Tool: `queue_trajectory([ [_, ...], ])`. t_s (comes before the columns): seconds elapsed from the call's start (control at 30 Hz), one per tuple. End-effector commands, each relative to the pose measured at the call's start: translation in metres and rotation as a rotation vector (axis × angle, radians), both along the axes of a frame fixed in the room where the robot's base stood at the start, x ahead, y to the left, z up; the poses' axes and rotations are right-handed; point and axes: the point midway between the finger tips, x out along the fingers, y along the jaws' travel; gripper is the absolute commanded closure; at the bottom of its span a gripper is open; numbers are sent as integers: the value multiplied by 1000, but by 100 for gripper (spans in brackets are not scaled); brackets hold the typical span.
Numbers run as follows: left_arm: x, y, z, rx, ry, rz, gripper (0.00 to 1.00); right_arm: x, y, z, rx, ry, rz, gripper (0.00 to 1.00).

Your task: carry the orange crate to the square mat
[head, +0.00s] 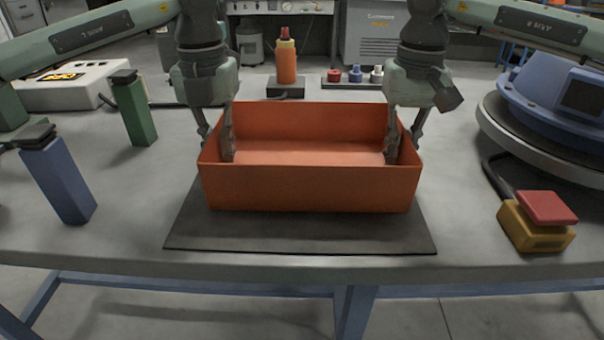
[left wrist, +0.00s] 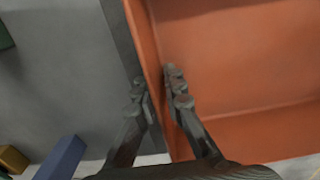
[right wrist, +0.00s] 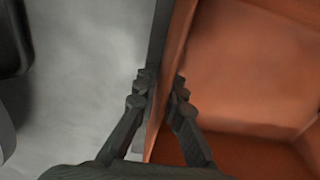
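The orange crate (head: 310,188) is level and empty, over the back and middle of the dark square mat (head: 300,232). A strip of mat shows in front of it and at both sides. I cannot tell whether its base touches the mat. My left gripper (head: 216,145) is shut on the crate's left wall, one finger inside and one outside; the wall shows between the fingers in the left wrist view (left wrist: 157,85). My right gripper (head: 404,145) is shut on the right wall in the same way, as the right wrist view (right wrist: 160,88) shows.
A green block (head: 135,112) and a blue block (head: 60,178) stand at the left. A red-topped yellow button box (head: 537,222) and a blue round machine (head: 555,105) are at the right. An orange bottle (head: 286,62) stands behind the crate.

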Motion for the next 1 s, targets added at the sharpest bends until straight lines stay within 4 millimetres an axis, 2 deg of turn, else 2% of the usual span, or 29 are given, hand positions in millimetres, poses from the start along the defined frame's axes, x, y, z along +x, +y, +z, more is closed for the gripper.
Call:
queue_trajectory([
  [0.03,0,0,1,0,0,0,81,0,0,1,0,0,0,81],
  [0.1,0,0,1,0,0,0,74,0,0,1,0,0,0,74],
  [0.47,1,0,7,0,-2,0,74,0,0,1,0,0,0,74],
  [0.57,1,0,20,0,-3,0,74,0,0,2,0,0,0,74],
  [0.8,1,-1,71,-1,-4,0,74,0,0,1,0,0,0,74],
  [1.0,1,-1,106,0,-2,0,74,0,0,1,0,0,0,74],
])
